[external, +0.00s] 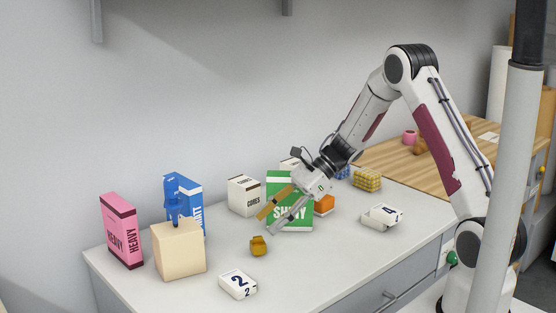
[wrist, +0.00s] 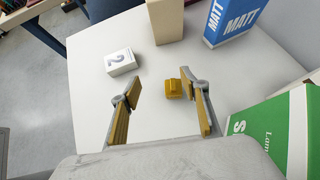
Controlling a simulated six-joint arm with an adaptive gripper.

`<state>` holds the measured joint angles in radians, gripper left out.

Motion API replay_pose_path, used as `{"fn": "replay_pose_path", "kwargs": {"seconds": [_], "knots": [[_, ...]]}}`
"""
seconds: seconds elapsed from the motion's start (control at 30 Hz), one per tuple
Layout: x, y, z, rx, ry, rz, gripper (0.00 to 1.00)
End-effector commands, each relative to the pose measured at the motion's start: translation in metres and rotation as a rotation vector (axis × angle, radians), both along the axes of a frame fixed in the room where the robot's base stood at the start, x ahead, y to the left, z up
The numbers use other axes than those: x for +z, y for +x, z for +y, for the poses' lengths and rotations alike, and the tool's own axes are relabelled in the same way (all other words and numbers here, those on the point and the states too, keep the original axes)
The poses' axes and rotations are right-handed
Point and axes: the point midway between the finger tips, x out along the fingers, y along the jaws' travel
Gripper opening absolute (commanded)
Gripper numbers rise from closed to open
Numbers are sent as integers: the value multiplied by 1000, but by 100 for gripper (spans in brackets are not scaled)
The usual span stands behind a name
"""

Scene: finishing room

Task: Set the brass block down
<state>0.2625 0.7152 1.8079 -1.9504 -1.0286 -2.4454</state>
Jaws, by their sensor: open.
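The brass block (external: 258,246) is a small golden piece resting on the white tabletop in the external view. It also shows in the wrist view (wrist: 174,89), beyond the fingertips and nearer the right finger. My gripper (external: 268,224) is open and empty above the table, up and to the right of the block in the external view. In the wrist view my gripper (wrist: 160,90) has its two fingers spread wide, with nothing between their pads. The block looks apart from both fingers.
A white block marked 2 (external: 238,284) lies near the front edge. A beige cube (external: 179,252), pink box (external: 121,231) and blue box (external: 185,190) stand left. The green box (external: 290,186) stands close behind my gripper. A block marked 4 (external: 382,217) lies right.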

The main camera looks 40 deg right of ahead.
Motion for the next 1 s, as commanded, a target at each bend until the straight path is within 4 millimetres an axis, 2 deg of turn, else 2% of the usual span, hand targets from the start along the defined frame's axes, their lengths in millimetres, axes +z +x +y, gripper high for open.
{"fn": "replay_pose_path", "kwargs": {"seconds": [0.13, 0.3, 0.67, 1.0], "knots": [[-20, 2, -19, -60, -89, 48, 45], [-28, 6, -28, -108, -121, 76, 45], [-28, 6, -27, -110, -117, 81, 45], [-43, 12, -13, -109, -116, 80, 45]]}}
